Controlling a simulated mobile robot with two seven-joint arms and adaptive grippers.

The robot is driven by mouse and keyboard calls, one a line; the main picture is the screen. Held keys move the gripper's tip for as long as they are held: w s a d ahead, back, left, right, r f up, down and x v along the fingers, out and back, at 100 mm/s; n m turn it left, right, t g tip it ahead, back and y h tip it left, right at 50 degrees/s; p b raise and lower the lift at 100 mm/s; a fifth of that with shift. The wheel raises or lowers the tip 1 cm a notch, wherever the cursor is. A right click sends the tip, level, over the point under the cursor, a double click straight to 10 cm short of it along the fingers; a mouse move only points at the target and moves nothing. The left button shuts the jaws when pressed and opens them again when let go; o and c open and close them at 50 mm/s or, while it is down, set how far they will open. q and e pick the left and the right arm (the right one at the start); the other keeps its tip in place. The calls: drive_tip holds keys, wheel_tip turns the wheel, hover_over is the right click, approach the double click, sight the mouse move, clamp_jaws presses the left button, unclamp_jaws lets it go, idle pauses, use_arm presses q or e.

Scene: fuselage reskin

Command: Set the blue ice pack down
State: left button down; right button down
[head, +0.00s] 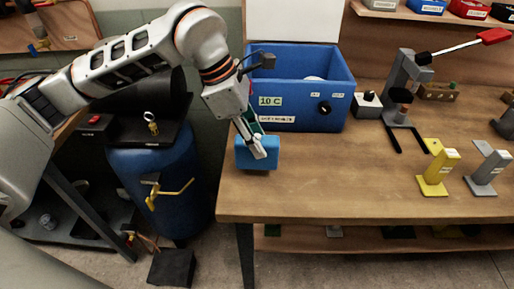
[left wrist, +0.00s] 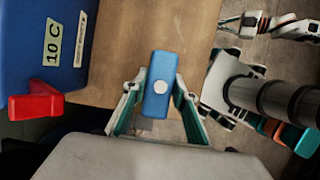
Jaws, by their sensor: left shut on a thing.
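The blue ice pack (head: 265,158) is a small block at the bench's left end, in front of the blue cooler box. My left gripper (head: 258,152) points down and is shut on it. In the left wrist view the ice pack (left wrist: 158,104), with a white round spot, sits between the two fingers (left wrist: 158,92). A dark shadow lies just under the pack; I cannot tell whether it touches the bench. My right gripper (left wrist: 238,22) seems to show small at the top right of the left wrist view, its jaws unclear.
The open blue cooler box (head: 333,98), labelled 10 C, stands behind the pack on the wooden bench (head: 330,180). A grey press (head: 400,85) and yellow and grey stands (head: 436,172) are further right. A blue barrel (head: 165,190) is left. The bench's front middle is clear.

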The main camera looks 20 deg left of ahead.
use_arm(q)
drive_tip(key=shift+f, duration=1.45)
drive_tip(key=c, duration=1.6)
unclamp_jaws()
drive_tip(key=shift+f, duration=0.15)
drive_tip(key=v, duration=1.2)
